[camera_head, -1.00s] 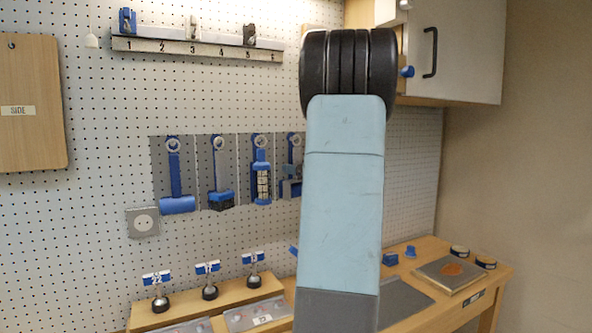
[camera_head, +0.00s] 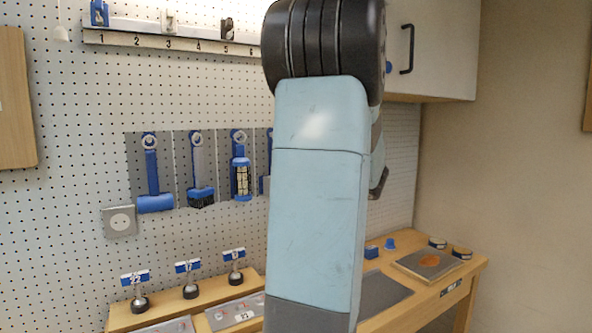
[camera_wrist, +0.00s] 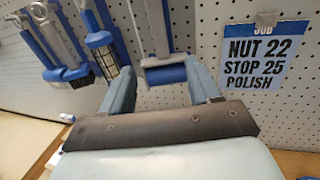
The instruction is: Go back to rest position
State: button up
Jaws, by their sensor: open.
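My gripper (camera_wrist: 160,72) shows in the wrist view with its two light-blue fingers apart. It faces the white pegboard (camera_wrist: 228,97). A blue tool head (camera_wrist: 165,74) on a grey handle hangs in line with the gap between the fingers; its distance from them is hard to judge, and I see no grip on it. In the head view my raised arm fills the middle and hides most of the gripper. A dark part of the arm's end shows to the right of it.
Blue tools (camera_head: 152,185) hang on grey panels at left. A job card (camera_wrist: 258,60) reads "NUT 22, STOP 25, POLISH". A wooden bench (camera_head: 470,270) runs below, with labelled posts (camera_head: 189,280) and a plate (camera_head: 428,264). A white cabinet (camera_head: 440,50) juts out at upper right.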

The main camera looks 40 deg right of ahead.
jog(key=shift+s, duration=0.2)
jog(key=a+f+n+g+y, duration=0.25)
jog(key=a+n, duration=0.25)
jog(key=a, duration=0.5)
jog(key=a+f+n+g+y, duration=0.1)
jog(key=a+n+g+y, duration=0.3)
jog(key=a, duration=0.6)
jog(key=a+f+n+g, duration=0.1)
jog(key=a+n+g, duration=0.1)
jog(key=a+n, duration=0.55)
jog(key=s+a+f+n+g+h, duration=0.2)
jog(key=s+a+n, duration=0.4)
jog(key=n, duration=0.3)
jog(key=s+a+f+n+g+h, duration=0.2)
jog(key=s+a+f+n+h, duration=0.1)
jog(key=s+a+n+h, duration=0.2)
jog(key=shift+s+a+f+n, duration=0.25)
jog(key=shift+s+a+n, duration=1)
jog(key=shift+s+n, duration=1.1)
